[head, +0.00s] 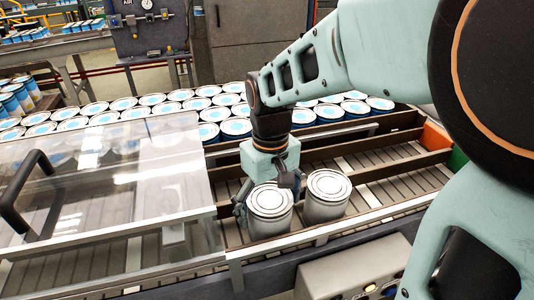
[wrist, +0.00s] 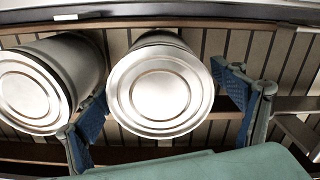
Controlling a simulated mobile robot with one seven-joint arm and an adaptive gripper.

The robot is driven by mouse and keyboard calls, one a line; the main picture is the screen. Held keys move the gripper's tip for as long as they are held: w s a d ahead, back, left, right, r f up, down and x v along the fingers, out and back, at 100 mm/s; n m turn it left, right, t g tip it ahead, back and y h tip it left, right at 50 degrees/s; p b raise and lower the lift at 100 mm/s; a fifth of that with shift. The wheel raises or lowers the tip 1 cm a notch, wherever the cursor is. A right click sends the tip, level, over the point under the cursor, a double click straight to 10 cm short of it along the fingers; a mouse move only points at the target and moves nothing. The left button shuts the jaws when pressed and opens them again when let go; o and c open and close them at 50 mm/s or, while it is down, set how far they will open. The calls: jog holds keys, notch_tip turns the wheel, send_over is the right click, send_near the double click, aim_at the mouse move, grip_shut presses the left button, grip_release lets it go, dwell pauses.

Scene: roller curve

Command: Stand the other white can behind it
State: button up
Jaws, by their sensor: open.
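Two plain white cans with silvery lids stand upright on the roller conveyor, side by side. In the head view the left can (head: 269,214) is nearer my gripper (head: 268,200), and the right can (head: 326,199) stands just beside it. In the wrist view the can between my fingers (wrist: 160,92) is in the middle, and the other can (wrist: 42,88) is at the left. My gripper (wrist: 165,115) is open with its blue-padded fingers on either side of the middle can. One finger reaches into the narrow gap between the cans. A gap shows at the other finger.
Brown guide rails (head: 385,165) run along the roller lane (head: 385,188). Many blue-labelled cans (head: 236,128) stand in rows behind it. A clear cover with a black handle (head: 22,195) stands at the left. The lane right of the cans is clear.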

notch_tip(320, 180, up, 8)
jog(key=shift+r+p, duration=0.1)
jog(key=shift+p, duration=0.45)
